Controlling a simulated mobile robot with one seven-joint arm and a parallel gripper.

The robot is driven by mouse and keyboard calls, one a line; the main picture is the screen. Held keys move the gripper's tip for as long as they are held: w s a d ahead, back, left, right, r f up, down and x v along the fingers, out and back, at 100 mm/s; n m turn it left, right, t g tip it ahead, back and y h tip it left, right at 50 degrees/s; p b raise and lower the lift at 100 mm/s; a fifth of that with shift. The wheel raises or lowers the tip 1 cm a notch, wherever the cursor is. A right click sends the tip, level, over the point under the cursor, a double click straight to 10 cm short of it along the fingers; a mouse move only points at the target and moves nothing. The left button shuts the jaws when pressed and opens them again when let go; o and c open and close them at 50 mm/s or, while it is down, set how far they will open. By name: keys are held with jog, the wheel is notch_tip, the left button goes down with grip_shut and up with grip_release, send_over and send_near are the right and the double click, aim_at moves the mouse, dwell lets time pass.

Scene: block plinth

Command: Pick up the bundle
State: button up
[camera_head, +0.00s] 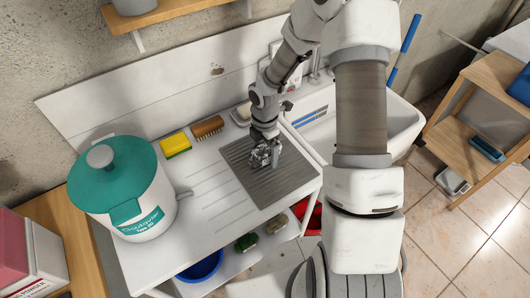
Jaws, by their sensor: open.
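My gripper (264,158) points down over the grey ridged mat (283,183) on the white counter. Its jaws are open. A small grey-blue upright piece (275,158) shows right at the fingers; it may be the bundle, but it is too small and too covered by the gripper to tell. I cannot tell whether the fingers touch it. No other thing on the counter clearly looks like a bundle.
A white pot with a teal lid (112,172) stands left on the counter. A yellow sponge (176,145) and a brown brush (207,127) lie at the back. A white sink (400,117) is right. A blue basin (200,266) sits on the lower shelf.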

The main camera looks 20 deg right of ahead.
aim_at(265, 146)
jog(key=shift+f, duration=0.25)
grip_shut()
dwell(0.3)
jog(key=shift+r, duration=0.1)
jog(key=shift+r, duration=0.6)
notch_tip(265, 146, up, 3)
jog(key=shift+w+r, duration=0.1)
jog(key=s+d+r+p, duration=0.1)
jog(key=s+d+r, duration=0.5)
jog(key=d, duration=0.3)
jog(key=shift+s+d+r, duration=0.25)
jog(key=shift+s+d, duration=0.05)
jog(key=shift+s, duration=0.1)
